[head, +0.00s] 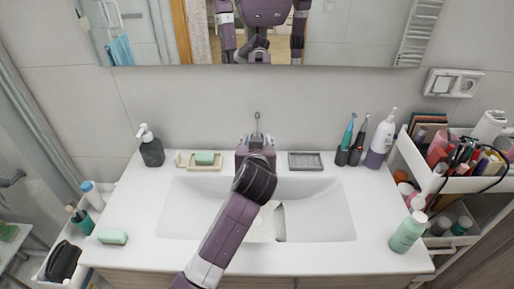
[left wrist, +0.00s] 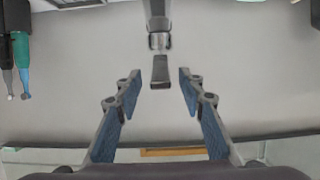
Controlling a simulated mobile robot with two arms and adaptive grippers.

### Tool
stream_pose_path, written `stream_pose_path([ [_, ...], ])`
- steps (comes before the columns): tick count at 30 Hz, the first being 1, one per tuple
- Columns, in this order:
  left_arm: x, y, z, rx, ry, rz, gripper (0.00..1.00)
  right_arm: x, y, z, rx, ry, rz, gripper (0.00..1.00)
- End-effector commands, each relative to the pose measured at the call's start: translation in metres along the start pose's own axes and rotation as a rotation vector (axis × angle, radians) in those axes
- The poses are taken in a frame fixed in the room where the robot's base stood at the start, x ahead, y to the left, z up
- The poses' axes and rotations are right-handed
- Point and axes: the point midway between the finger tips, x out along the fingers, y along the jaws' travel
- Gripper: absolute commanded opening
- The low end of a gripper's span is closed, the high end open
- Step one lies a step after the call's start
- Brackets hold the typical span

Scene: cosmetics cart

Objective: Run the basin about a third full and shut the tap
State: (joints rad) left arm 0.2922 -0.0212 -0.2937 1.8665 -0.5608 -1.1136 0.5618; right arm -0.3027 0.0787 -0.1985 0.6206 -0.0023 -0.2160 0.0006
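The white basin (head: 322,212) is set into the counter; my left arm crosses it and hides its middle. I see no clear water surface in it. The tap (head: 257,122) stands at the back wall, with only its thin upright lever showing above my left gripper (head: 256,138). In the left wrist view the tap lever (left wrist: 160,72) hangs down from the top centre, between and slightly beyond the fingertips of my left gripper (left wrist: 160,84). The fingers are apart, with a gap on each side of the lever. My right gripper is not in view.
A dark soap dispenser (head: 151,148) and a soap dish (head: 204,164) stand left of the tap. A loaded cart (head: 462,184) borders the counter. A mirror (head: 350,30) hangs behind.

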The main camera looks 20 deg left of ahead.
Motion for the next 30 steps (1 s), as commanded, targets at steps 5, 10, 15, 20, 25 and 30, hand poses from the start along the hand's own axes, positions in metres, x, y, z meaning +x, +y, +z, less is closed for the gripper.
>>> stream_pose_path([
  [5,-0.036,0.001,0.0,-0.004,0.0,0.003,0.36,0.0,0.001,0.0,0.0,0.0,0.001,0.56],
  [10,-0.069,0.001,0.0,-0.003,-0.001,0.002,0.36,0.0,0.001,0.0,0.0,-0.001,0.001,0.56],
  [15,-0.092,0.002,0.0,-0.002,-0.001,0.002,0.36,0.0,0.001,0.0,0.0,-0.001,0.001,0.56],
  [20,-0.1,0.001,0.0,0.0,0.0,0.0,0.36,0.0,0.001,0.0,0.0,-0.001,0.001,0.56],
  [25,-0.1,0.001,-0.001,0.0,0.0,0.0,0.36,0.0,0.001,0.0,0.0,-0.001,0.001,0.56],
  [30,-0.1,0.001,-0.001,0.0,0.0,0.0,0.36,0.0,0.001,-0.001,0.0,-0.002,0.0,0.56],
])
